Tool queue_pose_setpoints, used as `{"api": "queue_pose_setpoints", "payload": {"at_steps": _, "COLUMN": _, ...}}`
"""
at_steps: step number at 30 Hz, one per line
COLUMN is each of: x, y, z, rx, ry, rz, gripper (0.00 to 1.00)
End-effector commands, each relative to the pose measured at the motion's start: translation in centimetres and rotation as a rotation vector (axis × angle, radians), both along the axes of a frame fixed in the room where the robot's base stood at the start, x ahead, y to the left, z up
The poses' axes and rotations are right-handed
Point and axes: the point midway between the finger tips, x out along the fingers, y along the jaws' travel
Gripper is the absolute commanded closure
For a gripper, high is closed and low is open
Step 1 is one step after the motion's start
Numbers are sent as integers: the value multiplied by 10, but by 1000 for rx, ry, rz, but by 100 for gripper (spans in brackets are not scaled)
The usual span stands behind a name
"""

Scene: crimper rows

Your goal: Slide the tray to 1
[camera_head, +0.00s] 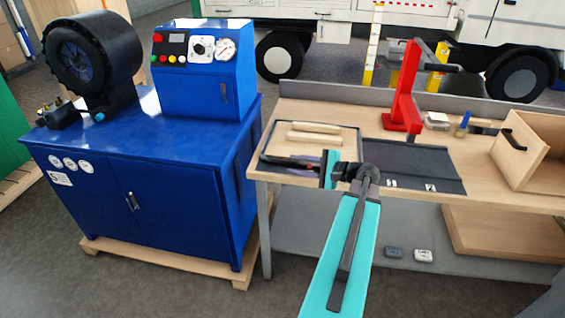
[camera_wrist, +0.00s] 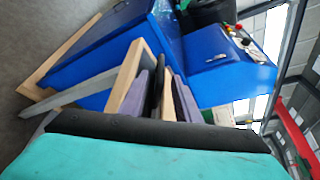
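The tray (camera_head: 357,138) is a shallow dark-rimmed tray at the left end of the wooden bench top. Two pale bars (camera_head: 315,132) lie at its back, and dark items lie toward its front. A dark mat (camera_head: 420,162) lies to its right, with small white marks on its front edge; the right mark looks like a 2, the left is too small to read. My gripper (camera_head: 333,170) is at the tray's front right and hides that corner. Its finger gap is not clear, and contact with the tray cannot be told. In the wrist view, a teal and black part fills the bottom.
A red press (camera_head: 404,95) stands behind the mat. An open wooden box (camera_head: 540,150) with a black handle is at the right. A blue machine cabinet (camera_head: 130,190) stands left of the bench. The lower shelf (camera_head: 340,225) holds small items.

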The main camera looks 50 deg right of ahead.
Motion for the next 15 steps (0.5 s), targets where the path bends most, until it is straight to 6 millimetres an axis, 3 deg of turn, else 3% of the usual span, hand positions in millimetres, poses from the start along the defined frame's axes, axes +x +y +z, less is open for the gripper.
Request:
{"api": "queue_pose_setpoints", "payload": {"at_steps": 9, "x": 39, "y": 8, "z": -8, "rx": 1, "ry": 1, "rz": 1, "gripper": 70}}
{"api": "queue_pose_setpoints", "payload": {"at_steps": 15, "x": 51, "y": 11, "z": -11, "rx": 1, "ry": 0, "rz": 0, "gripper": 70}}
